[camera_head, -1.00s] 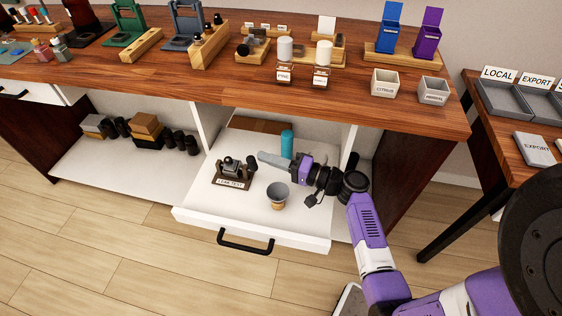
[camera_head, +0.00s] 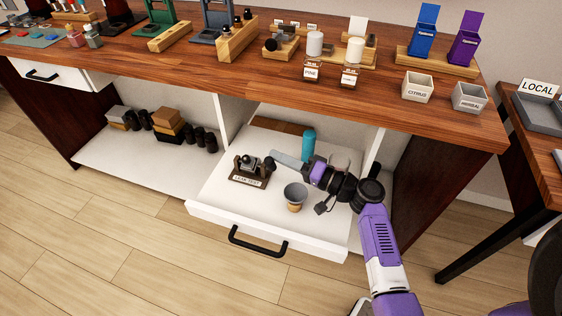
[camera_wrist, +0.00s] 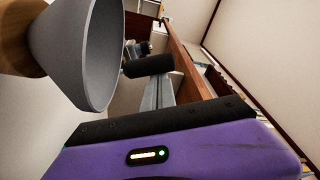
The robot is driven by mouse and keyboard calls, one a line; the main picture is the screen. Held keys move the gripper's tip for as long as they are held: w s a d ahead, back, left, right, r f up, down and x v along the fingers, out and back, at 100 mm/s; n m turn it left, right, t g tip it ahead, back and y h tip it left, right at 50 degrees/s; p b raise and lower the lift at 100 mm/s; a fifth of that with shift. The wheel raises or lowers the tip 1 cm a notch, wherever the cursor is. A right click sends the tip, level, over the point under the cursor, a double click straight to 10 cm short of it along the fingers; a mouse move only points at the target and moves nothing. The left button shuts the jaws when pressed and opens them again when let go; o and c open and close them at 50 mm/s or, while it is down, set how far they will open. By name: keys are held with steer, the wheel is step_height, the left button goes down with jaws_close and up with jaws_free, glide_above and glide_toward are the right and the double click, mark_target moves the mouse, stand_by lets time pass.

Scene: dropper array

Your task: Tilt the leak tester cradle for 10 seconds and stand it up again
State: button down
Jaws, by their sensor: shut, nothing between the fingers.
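The leak tester cradle (camera_head: 249,181), a small dark stand with a "LEAK TEST" label, sits on the pulled-out white drawer shelf (camera_head: 225,205). A small bottle with a dark cap (camera_head: 248,162) appears to sit in it, and a dark knob (camera_head: 269,164) is at its right side. Whether the bottle is tilted is too small to tell. My gripper (camera_head: 277,157) is shut and empty, just right of the knob; I cannot tell whether they touch. In the wrist view the grey fingers (camera_wrist: 158,92) point at a dark cylinder (camera_wrist: 147,66), apparently the knob.
A grey funnel-like cup on a wooden base (camera_head: 295,196) stands in front of my gripper and looms in the wrist view (camera_wrist: 85,50). A teal cylinder (camera_head: 308,146) stands behind. The wooden counter (camera_head: 250,80) overhangs the drawer's rear. The shelf front is clear.

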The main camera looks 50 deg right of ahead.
steer(key=n+b, duration=0.1)
steer(key=b, duration=0.1)
steer(key=a+n+b, duration=0.1)
steer(key=n+b, duration=0.2)
steer(key=b, duration=0.2)
steer(key=shift+s+a+f+n+y, duration=0.2)
steer(key=shift+s+a+n+y, duration=0.05)
steer(key=shift+n+y, duration=0.15)
